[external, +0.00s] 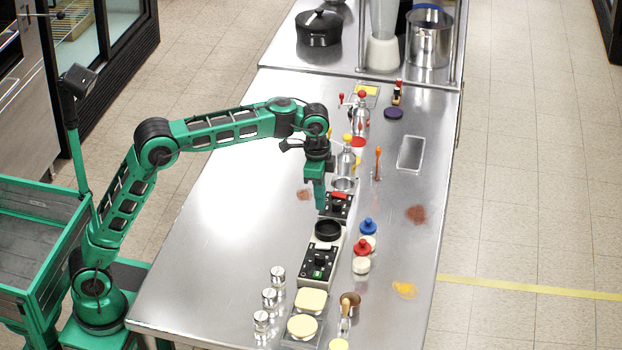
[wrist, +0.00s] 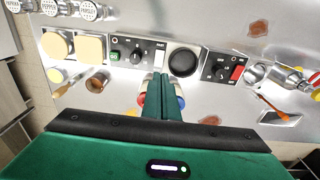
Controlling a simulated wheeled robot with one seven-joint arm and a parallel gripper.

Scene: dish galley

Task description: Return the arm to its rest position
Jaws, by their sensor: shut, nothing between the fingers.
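My green arm reaches from the left over the steel counter (external: 215,235) in the external view. My gripper (external: 320,208) points down above the row of small appliances, close to the control box with a red switch (external: 341,205). In the wrist view my gripper (wrist: 168,80) has its fingers together with nothing between them. Its fingertips appear beside the round black plate (wrist: 184,62). Whether they touch anything below cannot be told. The fingers partly hide a red-capped and a blue-capped jar.
A red-topped jar (external: 362,258) and a blue-topped jar (external: 368,229) stand right of the appliances. Shakers (external: 270,299) stand at the front left. Metal bottles (external: 346,160) stand behind my gripper. An orange-handled tool (external: 378,160) stands upright. The counter's left side is clear.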

